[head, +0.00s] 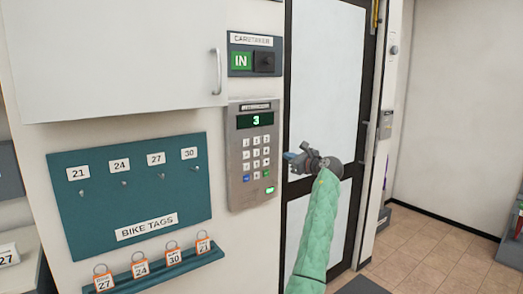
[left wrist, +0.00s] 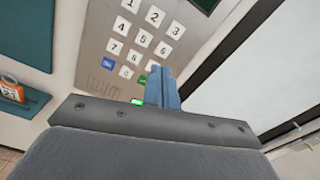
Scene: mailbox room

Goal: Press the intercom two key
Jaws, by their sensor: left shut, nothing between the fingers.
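The steel intercom (head: 252,155) hangs on the white wall and its display shows a green 3. Its two key (head: 256,141) is in the middle of the top row of white keys. The two key also shows clearly in the left wrist view (left wrist: 155,16). My left gripper (head: 290,161) is shut and empty, to the right of the keypad in the head view. In the left wrist view its closed fingertips (left wrist: 163,74) overlap the lower right keypad, below the two key. I cannot tell the gap to the panel. My right gripper is not in view.
A white cabinet (head: 115,55) juts out at upper left. A teal bike tags board (head: 140,195) hangs left of the intercom, with a tag shelf (head: 150,272) below. A caretaker panel (head: 255,54) is above. A dark-framed door (head: 325,60) stands to the right.

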